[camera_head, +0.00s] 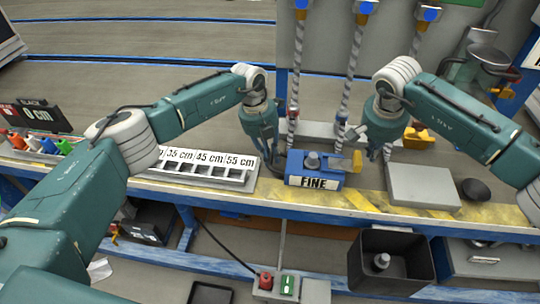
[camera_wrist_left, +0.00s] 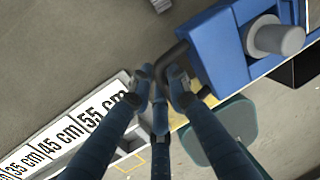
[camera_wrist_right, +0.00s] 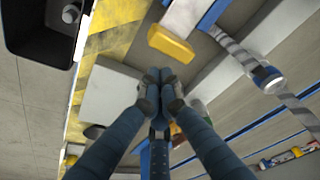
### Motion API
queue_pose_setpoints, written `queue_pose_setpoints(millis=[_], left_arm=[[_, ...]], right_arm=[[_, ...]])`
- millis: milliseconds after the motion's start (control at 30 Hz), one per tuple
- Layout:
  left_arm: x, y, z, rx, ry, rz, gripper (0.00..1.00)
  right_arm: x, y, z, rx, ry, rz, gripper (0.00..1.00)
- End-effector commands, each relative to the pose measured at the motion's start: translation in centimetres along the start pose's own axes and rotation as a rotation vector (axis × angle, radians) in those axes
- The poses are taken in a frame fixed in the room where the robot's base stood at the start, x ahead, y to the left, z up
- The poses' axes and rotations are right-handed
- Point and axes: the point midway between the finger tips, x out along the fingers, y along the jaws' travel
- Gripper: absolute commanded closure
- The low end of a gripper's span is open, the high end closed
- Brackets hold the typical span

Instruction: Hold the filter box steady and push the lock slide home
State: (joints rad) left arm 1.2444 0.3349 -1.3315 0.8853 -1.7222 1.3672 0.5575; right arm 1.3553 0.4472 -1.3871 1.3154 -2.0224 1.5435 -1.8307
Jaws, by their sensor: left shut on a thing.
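The blue filter box (camera_head: 300,170), labelled FINE, sits at the bench's front edge with a grey round knob on top; it also shows in the left wrist view (camera_wrist_left: 222,55). A dark curved handle (camera_wrist_left: 168,62) is on its left side. My left gripper (camera_head: 270,158) is shut on this handle. The lock slide's yellow end (camera_head: 352,161) sticks out on the box's right side, on a pale bar; it also shows in the right wrist view (camera_wrist_right: 171,46). My right gripper (camera_wrist_right: 160,78) has its fingertips together, empty, just right of the yellow end and apart from it.
A white tray of labelled slots (camera_head: 200,172) stands left of the box. A grey flat block (camera_head: 422,186) and a dark round pad (camera_head: 475,190) lie to the right. Twisted hoses (camera_head: 350,75) hang behind. A black bin (camera_head: 390,262) is below the front edge.

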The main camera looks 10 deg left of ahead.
Motion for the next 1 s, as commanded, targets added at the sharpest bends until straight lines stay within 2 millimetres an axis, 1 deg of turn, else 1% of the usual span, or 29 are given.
queue_pose_setpoints(millis=[33, 200, 400, 1000], left_arm=[[0.0, 0.0, 0.0, 0.0, -0.001, 0.0, 1.0], [0.0, 0.0, 0.0, 0.0, -0.001, 0.0, 1.0], [0.0, 0.0, 0.0, 0.0, -0.001, 0.0, 1.0], [0.0, 0.0, 0.0, 0.0, -0.001, 0.0, 1.0]], right_arm=[[0.8, 0.0, 0.3, 0.0, -0.002, 0.0, 1.0], [2.7, 0.0, 0.7, 0.001, 0.0, 0.001, 1.0], [4.0, 0.0, 1.0, 0.001, 0.0, 0.0, 1.0], [4.2, 0.0, 1.1, 0.002, 0.001, -0.001, 1.0]])
